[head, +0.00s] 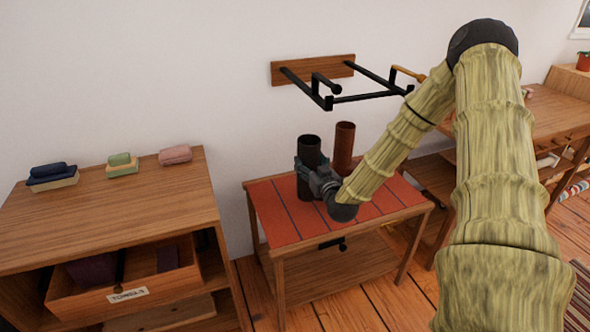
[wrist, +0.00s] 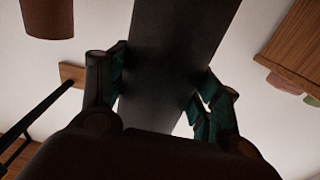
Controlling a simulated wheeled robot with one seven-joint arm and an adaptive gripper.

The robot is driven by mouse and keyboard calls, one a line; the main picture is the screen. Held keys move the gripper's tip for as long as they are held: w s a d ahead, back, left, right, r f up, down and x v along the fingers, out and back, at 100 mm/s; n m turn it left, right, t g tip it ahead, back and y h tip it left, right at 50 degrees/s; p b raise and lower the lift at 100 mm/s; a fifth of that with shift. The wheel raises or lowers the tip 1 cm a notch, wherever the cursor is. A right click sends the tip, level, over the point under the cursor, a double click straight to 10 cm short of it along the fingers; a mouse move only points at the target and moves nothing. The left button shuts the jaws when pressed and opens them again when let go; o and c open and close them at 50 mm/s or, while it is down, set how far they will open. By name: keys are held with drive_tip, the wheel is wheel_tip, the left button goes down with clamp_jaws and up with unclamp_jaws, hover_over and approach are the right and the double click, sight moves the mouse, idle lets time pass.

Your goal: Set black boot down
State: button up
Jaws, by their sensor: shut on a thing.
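The black boot (head: 309,147) is a dark upright tube shape at the left part of a small table with a red slatted top (head: 385,205). My gripper (head: 309,172) is shut on its middle from the front right. In the wrist view the black boot (wrist: 170,60) runs between the two green-padded fingers (wrist: 158,90). Its lower end shows low over the red top; I cannot tell whether it touches. A brown boot (head: 344,143) stands upright behind and to the right, apart from the black one. It also shows in the wrist view (wrist: 47,15).
A wooden wall rack with black bars (head: 360,98) hangs above the table. At left, a wooden cabinet (head: 200,190) bears several small stacked blocks (head: 52,177) and has an open, labelled drawer (head: 128,295). A wooden desk (head: 555,112) stands at right. The red top's right part is clear.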

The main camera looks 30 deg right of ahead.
drive_tip(key=w+a+f, duration=0.2)
drive_tip(key=w, duration=0.4)
drive_tip(key=w+a+f+b, duration=0.1)
drive_tip(key=w+a+f, duration=0.1)
drive_tip(key=w, duration=0.4)
drive_tip(key=shift+f+b, duration=0.3)
drive_tip(key=shift+f, duration=0.05)
drive_tip(key=shift+f, duration=0.15)
drive_tip(key=o, duration=1.9)
